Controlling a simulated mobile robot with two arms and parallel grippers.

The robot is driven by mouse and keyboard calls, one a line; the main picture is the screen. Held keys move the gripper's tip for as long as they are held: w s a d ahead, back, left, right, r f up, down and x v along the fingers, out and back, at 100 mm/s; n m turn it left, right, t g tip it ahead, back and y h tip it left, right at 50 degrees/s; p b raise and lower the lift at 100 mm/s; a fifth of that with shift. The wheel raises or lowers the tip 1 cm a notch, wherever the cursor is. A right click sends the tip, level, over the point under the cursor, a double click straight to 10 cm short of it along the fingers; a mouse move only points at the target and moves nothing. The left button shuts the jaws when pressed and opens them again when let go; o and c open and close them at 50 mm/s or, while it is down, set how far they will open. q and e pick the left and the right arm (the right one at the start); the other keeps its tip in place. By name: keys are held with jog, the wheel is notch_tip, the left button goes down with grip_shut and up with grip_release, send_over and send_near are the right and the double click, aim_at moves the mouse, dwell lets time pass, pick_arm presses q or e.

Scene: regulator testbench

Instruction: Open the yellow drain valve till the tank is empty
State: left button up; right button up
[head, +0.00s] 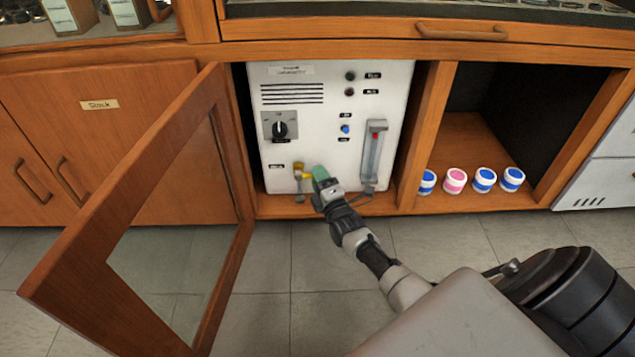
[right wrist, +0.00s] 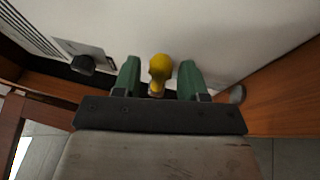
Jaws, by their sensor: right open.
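The yellow drain valve (head: 299,172) sits low on the front of the white panel (head: 320,100), inside the open cabinet. In the right wrist view the yellow knob (right wrist: 160,68) stands between the two green fingers. My right gripper (head: 318,173) is open at the valve, with a finger on each side of the knob and a gap to both; it also shows in the right wrist view (right wrist: 160,80). In the head view the gripper partly hides the valve's right side. A clear tube gauge with a red mark (head: 375,137) is on the panel's right. My left gripper is not in view.
A wooden door with a glass pane (head: 145,190) stands open on the left. A black rotary switch (head: 280,129) is on the panel. Several blue or pink banded jars (head: 455,180) stand on the shelf to the right. The tiled floor ahead is free.

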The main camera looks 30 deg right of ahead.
jog(key=shift+w+d+r, duration=0.1)
jog(key=shift+w+r, duration=0.05)
jog(key=shift+w, duration=0.4)
grip_shut()
